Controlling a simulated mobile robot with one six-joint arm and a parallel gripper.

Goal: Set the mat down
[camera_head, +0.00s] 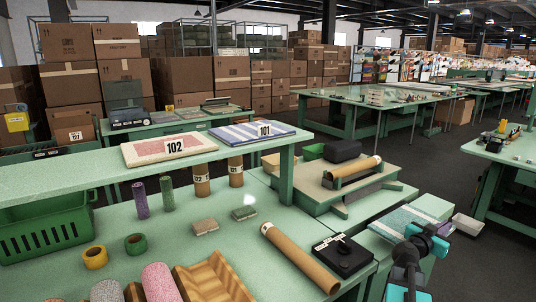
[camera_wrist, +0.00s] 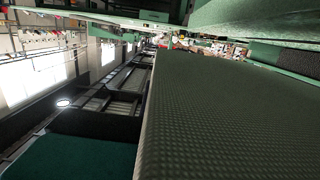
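A blue-grey mat (camera_head: 392,221) with a pale edge shows in the head view at the lower right, beside the green workbench. My cyan and dark arm stands in front of its right part. I cannot tell whether the mat rests on a surface or is held. In the wrist view a dark, bumpy sheet (camera_wrist: 225,115) with a light left edge fills the right side, very close; it may be the mat's underside. My gripper's fingertips do not show clearly in either view. Mat 102 (camera_head: 168,148), pink, and mat 101 (camera_head: 250,132), blue striped, lie on the raised shelf.
A brown roll (camera_head: 300,258) and a black device (camera_head: 343,256) lie on the workbench left of my arm. A low stand (camera_head: 310,182) with another roll is behind. A white tray (camera_head: 467,224) is at right. Dark floor (camera_head: 447,160) is open between the tables.

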